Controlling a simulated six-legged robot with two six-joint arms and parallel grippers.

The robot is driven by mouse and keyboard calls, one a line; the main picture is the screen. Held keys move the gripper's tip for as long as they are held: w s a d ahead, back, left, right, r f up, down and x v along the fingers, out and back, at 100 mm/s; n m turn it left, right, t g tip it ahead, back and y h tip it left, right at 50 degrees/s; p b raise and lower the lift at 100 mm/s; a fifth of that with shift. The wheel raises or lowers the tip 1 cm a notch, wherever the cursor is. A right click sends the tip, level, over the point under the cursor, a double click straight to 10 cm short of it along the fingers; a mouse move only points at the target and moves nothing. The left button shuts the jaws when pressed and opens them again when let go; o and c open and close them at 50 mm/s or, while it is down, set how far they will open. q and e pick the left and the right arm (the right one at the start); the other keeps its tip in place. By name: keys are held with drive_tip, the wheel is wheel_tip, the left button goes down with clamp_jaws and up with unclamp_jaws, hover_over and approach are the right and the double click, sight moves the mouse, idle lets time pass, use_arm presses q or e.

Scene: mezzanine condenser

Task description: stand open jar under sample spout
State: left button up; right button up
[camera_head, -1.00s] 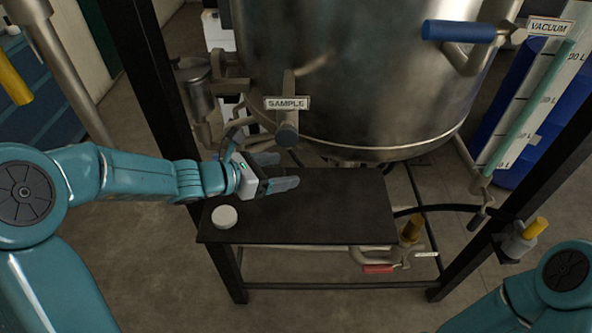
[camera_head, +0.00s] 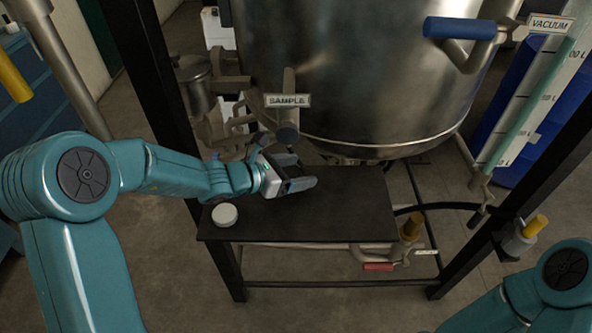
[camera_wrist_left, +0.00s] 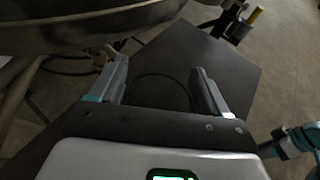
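The sample spout (camera_head: 287,132) hangs at the front of the steel vessel, under the SAMPLE label (camera_head: 287,101). A white round lid-like disc (camera_head: 224,215) lies on the left front of the dark shelf (camera_head: 340,220). My left gripper (camera_head: 300,171) is over the shelf, just below and slightly right of the spout. Its fingers are apart in the left wrist view (camera_wrist_left: 158,82). A thin dark arc shows between them; I cannot tell whether it is a clear jar's rim. No jar is plainly visible. My right arm shows at the lower right, its gripper out of view.
The steel vessel (camera_head: 360,80) stands close behind the shelf. Dark frame posts flank it. A valve with a red handle (camera_head: 378,267) sits below the shelf's front edge. A blue-handled pipe (camera_head: 459,28) is at upper right. The shelf's right half is clear.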

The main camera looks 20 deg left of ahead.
use_arm(q)
drive_tip(key=shift+o, duration=1.4)
drive_tip(key=shift+r, duration=0.25)
drive_tip(key=shift+s+a+r, duration=0.1)
drive_tip(key=shift+s+a, duration=0.15)
drive_tip(key=shift+a, duration=0.05)
drive_tip(key=v, duration=1.1)
drive_tip(key=shift+s+d+r, duration=0.1)
drive_tip(key=shift+s, duration=0.05)
